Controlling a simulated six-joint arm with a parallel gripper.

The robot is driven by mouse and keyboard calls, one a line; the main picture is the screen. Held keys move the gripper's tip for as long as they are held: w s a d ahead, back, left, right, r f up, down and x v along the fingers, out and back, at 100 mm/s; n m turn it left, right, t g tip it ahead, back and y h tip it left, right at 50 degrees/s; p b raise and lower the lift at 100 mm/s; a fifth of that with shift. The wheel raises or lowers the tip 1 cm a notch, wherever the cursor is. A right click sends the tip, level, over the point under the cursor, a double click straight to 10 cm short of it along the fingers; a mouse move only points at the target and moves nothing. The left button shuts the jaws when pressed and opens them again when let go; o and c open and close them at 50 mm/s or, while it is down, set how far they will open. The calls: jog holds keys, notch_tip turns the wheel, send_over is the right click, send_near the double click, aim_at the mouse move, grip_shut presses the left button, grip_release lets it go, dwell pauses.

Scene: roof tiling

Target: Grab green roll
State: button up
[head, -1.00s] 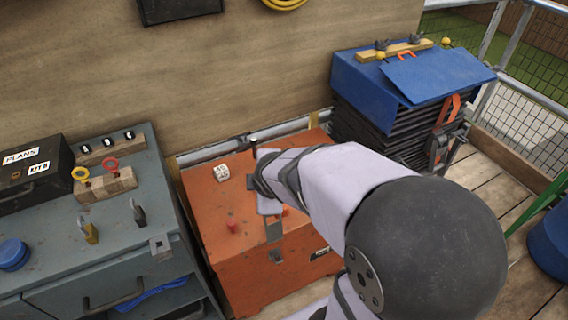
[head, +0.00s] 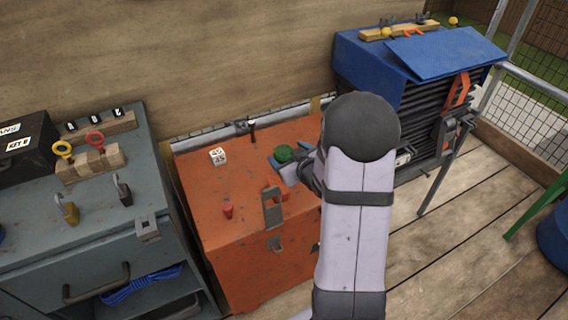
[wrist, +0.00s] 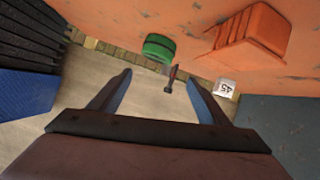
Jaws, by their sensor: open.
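The green roll (head: 284,153) sits on top of the orange chest (head: 240,185), towards its right side. In the wrist view the green roll (wrist: 158,48) lies just beyond the fingertips, roughly centred between them. My gripper (head: 290,170) is low over the chest, close beside the roll on its near side. In the wrist view my gripper (wrist: 160,80) has its two bluish fingers spread wide with nothing between them. My arm hides the right part of the chest.
A white numbered block (head: 218,156), a small red object (head: 228,210) and a dark upright tool (head: 252,130) are on the chest. A grey cabinet (head: 85,225) stands left and a blue-topped stack (head: 425,55) stands right.

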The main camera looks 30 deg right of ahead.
aim_at(285, 153)
jog(key=d+f+m, duration=0.2)
jog(key=shift+f+m+t+b, duration=0.3)
jog(key=shift+f+t+b, duration=0.1)
jog(key=shift+a+b+x, duration=0.15)
jog(key=shift+x, duration=1.65)
jog(key=shift+a+b+x, duration=0.15)
jog(key=shift+x, duration=1.7)
jog(key=shift+f, duration=0.1)
jog(key=c, duration=1.2)
